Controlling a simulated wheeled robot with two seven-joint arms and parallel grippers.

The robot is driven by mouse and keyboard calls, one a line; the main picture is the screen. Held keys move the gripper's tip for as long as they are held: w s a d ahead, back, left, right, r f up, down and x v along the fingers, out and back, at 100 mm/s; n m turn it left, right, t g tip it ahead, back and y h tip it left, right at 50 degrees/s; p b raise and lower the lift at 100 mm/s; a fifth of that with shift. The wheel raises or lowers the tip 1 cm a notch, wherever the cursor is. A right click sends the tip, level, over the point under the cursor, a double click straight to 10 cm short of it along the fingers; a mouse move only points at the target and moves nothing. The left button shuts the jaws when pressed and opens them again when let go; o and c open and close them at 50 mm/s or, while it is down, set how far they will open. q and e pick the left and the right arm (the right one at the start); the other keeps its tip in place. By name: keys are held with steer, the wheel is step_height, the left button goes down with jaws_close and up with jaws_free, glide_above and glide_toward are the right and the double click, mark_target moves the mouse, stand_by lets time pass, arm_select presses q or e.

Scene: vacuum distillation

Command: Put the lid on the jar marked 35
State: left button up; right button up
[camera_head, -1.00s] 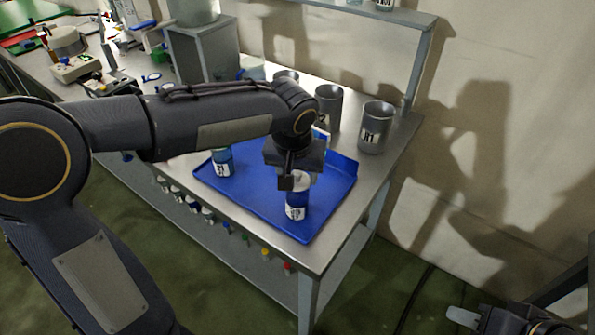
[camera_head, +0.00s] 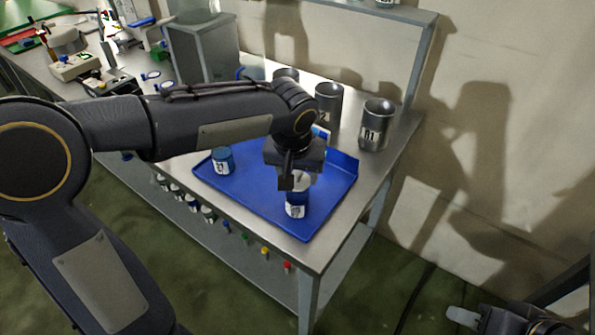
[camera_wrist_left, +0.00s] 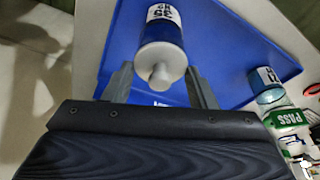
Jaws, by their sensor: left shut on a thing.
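The jar marked 35 (camera_wrist_left: 160,30) stands on the blue tray (camera_head: 255,192); it has a blue band and a white label, and also shows in the head view (camera_head: 296,208). A pale grey lid (camera_wrist_left: 163,55) with a round knob sits at the jar's mouth, in line with it; whether it is fully seated I cannot tell. My left gripper (camera_head: 292,182) is above the jar, its fingers on either side of the lid, shut on it. My right gripper (camera_head: 464,317) is at the bottom right, away from the table, and its jaws are unclear.
Another blue jar (camera_head: 222,161) stands at the tray's left; it also shows in the wrist view (camera_wrist_left: 269,94). Grey metal cups, one marked R1 (camera_head: 375,125), stand behind the tray. A shelf post (camera_head: 419,65) rises at the back right. The tray's middle is clear.

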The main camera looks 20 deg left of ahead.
stand_by(0.3)
arm_select(q)
steer(key=o, duration=1)
steer(key=shift+o, duration=0.6)
steer(key=o, duration=0.4)
steer(key=shift+r, duration=0.1)
steer(key=shift+r+p, duration=2.8)
steer(key=shift+r, duration=0.65)
